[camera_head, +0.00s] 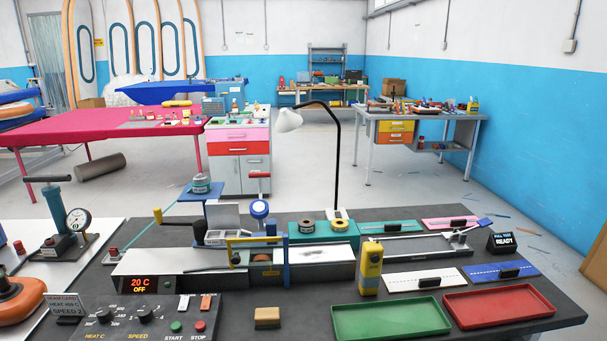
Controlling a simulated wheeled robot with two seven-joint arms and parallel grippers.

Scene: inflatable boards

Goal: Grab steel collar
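I cannot pick out a steel collar with certainty. A grey-green round tin or roll (200,184) rests on a blue stand at the left. A metal clamp-like fitting (458,238) sits at the right end of a grey rail. Neither of my grippers shows in the head view.
The dark workbench (300,290) carries a green tray (391,319), a red tray (499,306), a yellow handheld device (370,268), a tan block (267,318) and a control panel (130,316). A black-necked lamp (337,160) rises behind. Bare bench lies around the tan block.

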